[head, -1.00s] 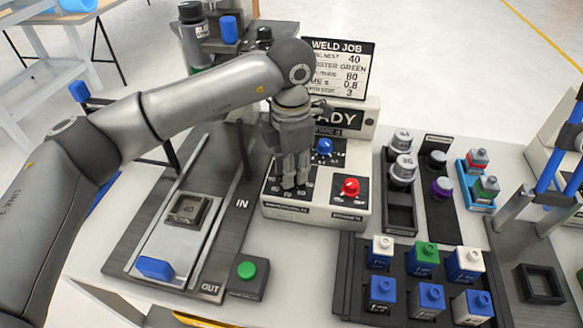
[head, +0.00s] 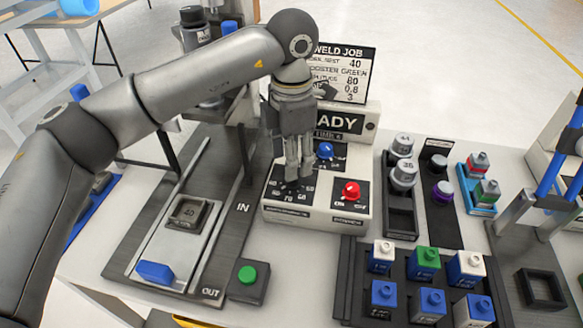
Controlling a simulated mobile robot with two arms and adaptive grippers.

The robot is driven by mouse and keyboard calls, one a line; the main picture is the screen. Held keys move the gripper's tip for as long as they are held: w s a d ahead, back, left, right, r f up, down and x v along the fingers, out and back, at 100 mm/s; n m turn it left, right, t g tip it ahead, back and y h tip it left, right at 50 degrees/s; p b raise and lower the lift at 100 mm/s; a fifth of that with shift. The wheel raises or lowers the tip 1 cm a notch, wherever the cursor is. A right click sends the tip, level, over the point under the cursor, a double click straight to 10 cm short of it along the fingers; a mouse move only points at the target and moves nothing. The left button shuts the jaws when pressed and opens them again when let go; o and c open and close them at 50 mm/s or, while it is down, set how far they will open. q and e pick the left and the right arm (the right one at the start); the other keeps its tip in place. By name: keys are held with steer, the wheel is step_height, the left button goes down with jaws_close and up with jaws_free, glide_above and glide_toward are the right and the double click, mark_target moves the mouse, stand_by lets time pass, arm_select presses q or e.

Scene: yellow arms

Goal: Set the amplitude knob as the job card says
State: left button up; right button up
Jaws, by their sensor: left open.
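The control box (head: 300,215) stands at the table's centre with a dark dial plate (head: 289,191) at its front left, numbers such as 60, 70 and 80 around it. The knob on this plate is mostly hidden by my left gripper (head: 299,175), so its setting cannot be read. My left gripper points down, open, over the back of that plate; I cannot tell whether it touches the knob. The job card (head: 345,70) behind is headed WELD JOB and lists 40, booster green, 80, 0.8 and 3, partly covered by my arm. My right gripper is not in view.
A blue knob (head: 326,150) is close behind the fingers, and a red knob (head: 351,190) is to their right. A display (head: 338,122) reading "...ADY" stands behind.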

arm_select(q)
step_height(320, 180, up, 7)
steer(key=shift+r, duration=0.2)
stand_by(0.4)
